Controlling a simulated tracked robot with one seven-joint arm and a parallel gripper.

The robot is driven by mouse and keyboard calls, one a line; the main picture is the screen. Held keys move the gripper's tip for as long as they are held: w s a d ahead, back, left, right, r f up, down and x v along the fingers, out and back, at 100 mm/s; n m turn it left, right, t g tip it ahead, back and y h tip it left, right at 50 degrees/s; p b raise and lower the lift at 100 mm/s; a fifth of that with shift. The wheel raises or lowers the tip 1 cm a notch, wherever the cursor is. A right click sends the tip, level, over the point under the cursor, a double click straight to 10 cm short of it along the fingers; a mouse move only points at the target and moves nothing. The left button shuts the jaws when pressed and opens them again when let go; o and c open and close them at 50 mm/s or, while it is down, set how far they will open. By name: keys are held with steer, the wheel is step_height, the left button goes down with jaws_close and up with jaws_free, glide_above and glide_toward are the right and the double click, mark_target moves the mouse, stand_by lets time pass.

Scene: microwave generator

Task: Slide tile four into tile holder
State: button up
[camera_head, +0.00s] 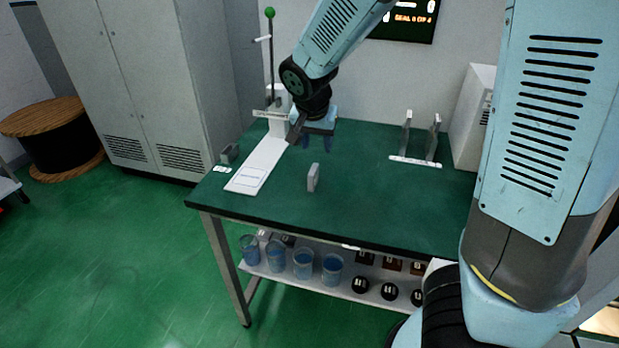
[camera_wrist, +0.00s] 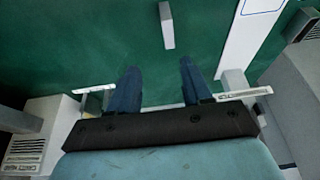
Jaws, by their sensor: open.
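A small grey upright tile (camera_head: 313,178) stands alone near the middle of the green table; no number can be read on it. It also shows in the wrist view (camera_wrist: 167,26), ahead of the fingers. My gripper (camera_head: 318,142) hangs over the table behind the tile, fingers pointing down. In the wrist view its two blue fingers (camera_wrist: 157,72) are apart with nothing between them. A white rack (camera_head: 415,162) with two upright grey plates stands at the right back of the table. I cannot tell whether this is the tile holder.
A long white strip (camera_head: 250,176) lies on the table's left, with a white stand (camera_head: 277,124) and green-topped pole (camera_head: 270,50) at its far end. A white box (camera_head: 474,118) stands at right. The front middle is clear.

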mark_target(313, 168)
steer(key=x, duration=0.2)
steer(key=a+x, duration=0.1)
steer(key=x, duration=0.5)
steer(key=shift+w+a+f, duration=0.2)
steer(key=shift+w, duration=0.05)
steer(key=shift+x, duration=3)
steer(key=shift+a, duration=0.15)
jaws_close()
